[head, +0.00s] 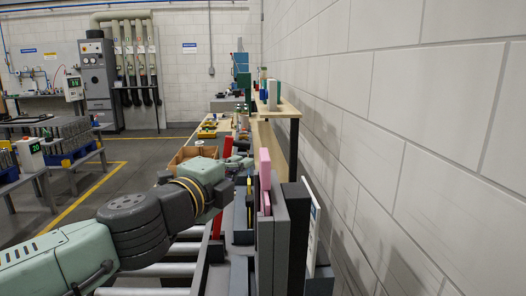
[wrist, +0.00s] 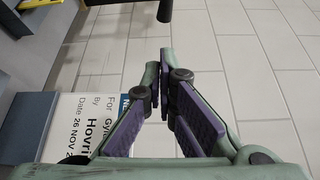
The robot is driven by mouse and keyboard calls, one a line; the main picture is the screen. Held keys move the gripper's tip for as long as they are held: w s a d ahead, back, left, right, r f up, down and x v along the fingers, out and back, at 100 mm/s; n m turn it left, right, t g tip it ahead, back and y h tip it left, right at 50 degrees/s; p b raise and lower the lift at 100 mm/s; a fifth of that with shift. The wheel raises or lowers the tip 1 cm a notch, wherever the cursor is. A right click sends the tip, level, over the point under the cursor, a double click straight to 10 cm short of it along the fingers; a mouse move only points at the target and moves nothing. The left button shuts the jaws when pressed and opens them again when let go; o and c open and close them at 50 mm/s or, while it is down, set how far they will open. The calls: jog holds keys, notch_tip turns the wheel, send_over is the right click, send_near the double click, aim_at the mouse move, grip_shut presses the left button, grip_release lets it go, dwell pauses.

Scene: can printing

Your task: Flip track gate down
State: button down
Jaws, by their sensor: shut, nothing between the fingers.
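In the head view my arm reaches in from the left over a roller track (head: 160,270). Its end is beside upright grey and pink slabs, and my fingers are hard to make out there. In the wrist view my gripper (wrist: 165,68) is shut and empty, its purple-padded fingers angled together in front of the tiled wall. A black bar (wrist: 164,10) ends just above and beyond the fingertips, apart from them in the picture. A red upright piece (head: 217,224) stands by the track below my wrist. I cannot tell which part is the track gate.
A white printed sign (wrist: 92,118) is at the left behind my fingers, beside a blue-grey block (wrist: 30,100). Pink (head: 265,167) and grey slabs (head: 294,215) stand close to the white wall (head: 420,130). A wooden bench (head: 287,108) lies beyond. Open floor is at the left.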

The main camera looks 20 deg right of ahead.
jog(key=p+x, duration=0.1)
jog(key=x, duration=0.9)
jog(key=shift+p, duration=0.4)
jog(key=shift+r+b, duration=0.1)
jog(key=shift+b, duration=0.25)
